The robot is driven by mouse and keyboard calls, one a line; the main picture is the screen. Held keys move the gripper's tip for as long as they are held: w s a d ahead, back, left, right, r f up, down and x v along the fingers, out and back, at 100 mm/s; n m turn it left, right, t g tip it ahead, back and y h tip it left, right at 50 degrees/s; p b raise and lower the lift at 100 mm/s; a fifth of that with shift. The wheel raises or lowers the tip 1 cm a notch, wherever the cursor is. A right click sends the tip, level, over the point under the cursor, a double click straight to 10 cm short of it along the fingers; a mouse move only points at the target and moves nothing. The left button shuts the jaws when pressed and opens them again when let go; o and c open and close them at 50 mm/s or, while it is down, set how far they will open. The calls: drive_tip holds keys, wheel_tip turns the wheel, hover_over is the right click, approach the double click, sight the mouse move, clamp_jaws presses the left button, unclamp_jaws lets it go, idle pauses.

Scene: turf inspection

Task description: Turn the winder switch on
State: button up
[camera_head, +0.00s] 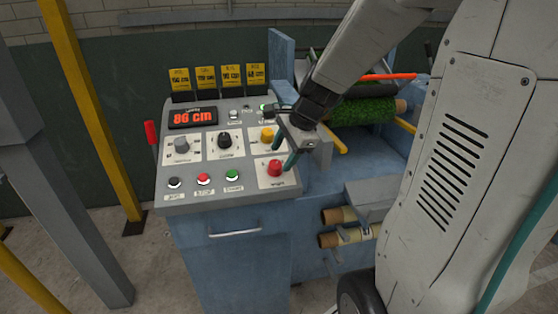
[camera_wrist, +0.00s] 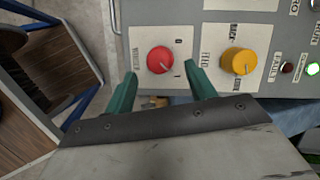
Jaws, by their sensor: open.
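A grey control panel (camera_head: 190,203) faces me, with several knobs and buttons. A round red knob (camera_head: 275,168) sits at its lower right on a white plate; it also shows in the wrist view (camera_wrist: 160,60), with a pale pointer mark. A grey knob (camera_head: 181,145) and a black knob (camera_head: 224,140) are to the left. My gripper (camera_wrist: 162,73) is open, its teal fingers on either side of the red knob; contact is unclear.
Black, red and green buttons (camera_head: 204,179) line the front. A red lever (camera_head: 151,134) rises at the left. A green turf roll (camera_head: 360,111) lies behind my arm. Yellow posts (camera_head: 90,105) stand at the left.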

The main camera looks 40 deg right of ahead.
drive_tip(key=v, duration=0.4)
drive_tip(key=shift+r, duration=0.1)
idle(0.4)
drive_tip(key=s+a+r+n+g, duration=0.1)
drive_tip(key=s+a+n, duration=0.2)
drive_tip(key=s+n, duration=0.3)
drive_tip(key=s+a+r+n+g+h, duration=0.1)
drive_tip(key=s+a+n, duration=0.3)
drive_tip(key=s+n, duration=0.3)
drive_tip(key=s+a+r+n+g+h, duration=0.1)
drive_tip(key=s+a+n, duration=0.3)
drive_tip(key=s+n, duration=0.2)
drive_tip(key=shift+s+a+r+n, duration=0.25)
drive_tip(key=shift+s+r+n, duration=0.1)
drive_tip(key=shift+s, duration=0.4)
